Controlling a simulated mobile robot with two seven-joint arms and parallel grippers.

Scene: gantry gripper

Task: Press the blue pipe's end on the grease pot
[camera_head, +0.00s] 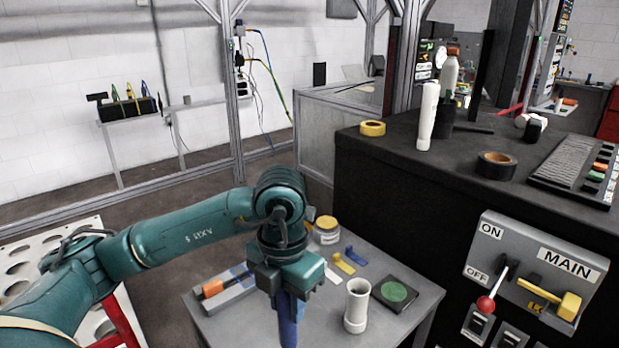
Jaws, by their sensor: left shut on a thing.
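My left gripper (285,285) points down over the small grey table and is shut on a blue pipe (289,322). The pipe hangs upright below the gripper, and its lower end runs towards the bottom edge of the picture. A clear jar with a yellow lid (326,228) stands at the table's back, behind the gripper. A black square block with a green disc on top (394,293) lies at the table's right side. I cannot tell for sure which of these is the grease pot. The pipe is apart from both. My right gripper is not in view.
A cream pipe fitting (357,307) stands upright on the grey table (405,325), between the blue pipe and the black block. Small yellow (343,263) and blue (357,256) pieces lie behind it. A tray with an orange piece (213,288) lies left. A black bench (420,190) rises at right.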

